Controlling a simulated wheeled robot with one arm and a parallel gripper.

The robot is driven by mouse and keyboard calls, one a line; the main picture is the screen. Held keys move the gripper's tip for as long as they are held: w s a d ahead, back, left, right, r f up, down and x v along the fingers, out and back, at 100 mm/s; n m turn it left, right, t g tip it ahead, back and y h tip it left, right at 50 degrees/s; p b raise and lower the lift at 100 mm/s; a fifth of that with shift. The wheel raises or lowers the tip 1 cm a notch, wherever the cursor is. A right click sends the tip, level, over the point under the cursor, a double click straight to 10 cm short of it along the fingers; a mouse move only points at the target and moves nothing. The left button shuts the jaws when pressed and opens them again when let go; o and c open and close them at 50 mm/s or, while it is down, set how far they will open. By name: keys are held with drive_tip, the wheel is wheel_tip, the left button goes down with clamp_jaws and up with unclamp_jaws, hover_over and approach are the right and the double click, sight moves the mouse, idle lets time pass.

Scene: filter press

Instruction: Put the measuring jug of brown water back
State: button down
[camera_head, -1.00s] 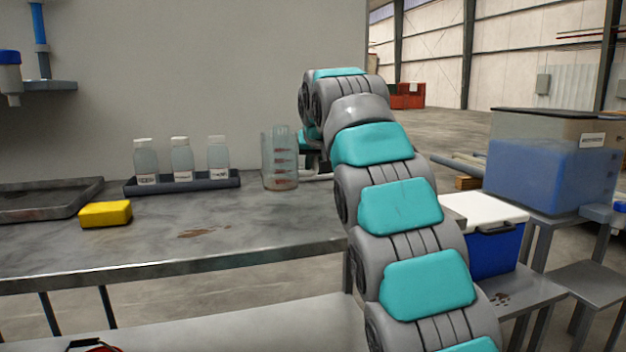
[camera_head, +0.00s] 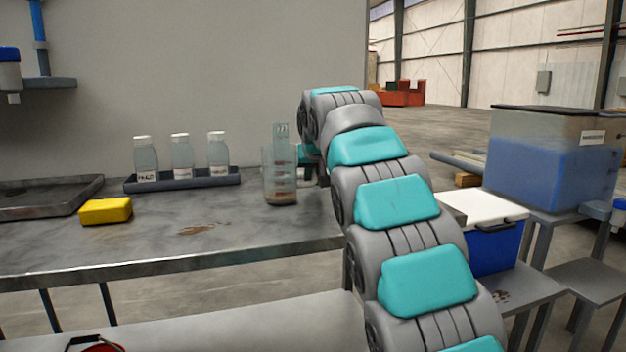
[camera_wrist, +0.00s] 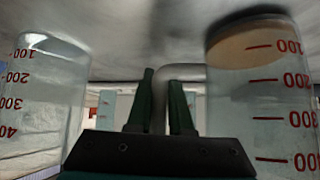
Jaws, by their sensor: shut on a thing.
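The measuring jug of brown water (camera_head: 280,198) is clear, with red marks and a shallow brown layer at its bottom. In the head view it is at the back right of the grey bench, just left of my arm's end. In the wrist view, which looks upside down, the jug (camera_wrist: 262,95) is at the right. My gripper (camera_wrist: 164,85) is shut on its grey handle. A second clear jug with red marks (camera_wrist: 40,100) is at the left of the wrist view. My arm hides most of my gripper in the head view. I cannot tell whether the held jug touches the bench.
A dark tray (camera_head: 205,179) with three labelled bottles stands left of the jug. A yellow sponge (camera_head: 105,211) and a larger metal tray (camera_head: 50,205) are farther left. A brown stain (camera_head: 203,229) marks the clear bench front. A blue cooler (camera_head: 492,248) stands right of the bench.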

drive_tip(key=shift+f, duration=0.1)
drive_tip(key=c, duration=0.8)
unclamp_jaws()
drive_tip(key=shift+r, duration=0.2)
drive_tip(key=v, duration=1.2)
